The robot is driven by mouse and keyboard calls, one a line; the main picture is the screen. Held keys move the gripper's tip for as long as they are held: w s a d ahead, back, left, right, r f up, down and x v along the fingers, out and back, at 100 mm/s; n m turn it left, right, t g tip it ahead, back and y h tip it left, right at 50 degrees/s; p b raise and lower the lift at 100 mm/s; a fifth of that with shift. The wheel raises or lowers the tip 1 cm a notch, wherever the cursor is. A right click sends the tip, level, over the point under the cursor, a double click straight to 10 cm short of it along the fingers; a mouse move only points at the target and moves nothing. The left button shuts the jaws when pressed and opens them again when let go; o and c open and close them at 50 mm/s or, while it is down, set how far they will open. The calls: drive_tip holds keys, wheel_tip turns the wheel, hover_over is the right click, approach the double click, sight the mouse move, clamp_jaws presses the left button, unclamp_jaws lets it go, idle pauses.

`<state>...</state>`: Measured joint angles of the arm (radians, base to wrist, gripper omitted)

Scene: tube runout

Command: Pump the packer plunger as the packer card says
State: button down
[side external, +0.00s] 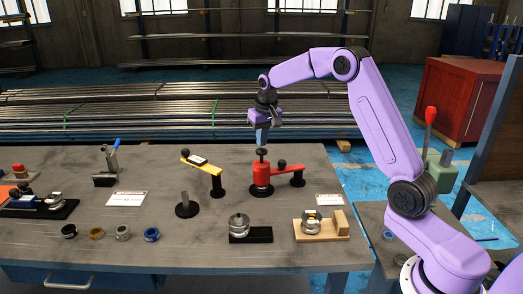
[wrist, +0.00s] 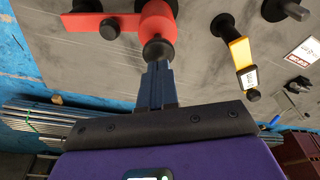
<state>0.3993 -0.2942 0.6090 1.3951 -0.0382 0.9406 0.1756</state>
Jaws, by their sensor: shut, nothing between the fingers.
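The packer is a red cylinder (side external: 262,175) on a dark base in the middle of the bench, with a black plunger knob (side external: 262,153) on top. My gripper (side external: 262,143) points down directly over this knob, with its blue fingers shut and empty. In the wrist view the fingertips (wrist: 157,68) are right at the black knob (wrist: 157,48), with the red body (wrist: 158,18) beyond. I cannot tell if they touch. A white card (side external: 328,199) lies to the right and another card with a red header (side external: 127,198) to the left. Their text is too small to read.
A red arm (side external: 286,171) with a black ball stands just right of the packer. A yellow arm (side external: 205,165) on a black post is to its left. Glass jars (side external: 239,224) on blocks and several rings (side external: 96,234) lie in front.

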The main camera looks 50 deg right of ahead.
sight(262, 150)
drive_tip(key=shift+f, duration=0.15)
idle(0.3)
drive_tip(key=shift+f, duration=1.6)
drive_tip(key=shift+r, duration=1.75)
drive_tip(key=shift+f, duration=0.15)
drive_tip(key=shift+f, duration=1.6)
drive_tip(key=shift+r, duration=0.1)
drive_tip(key=shift+r, duration=1.65)
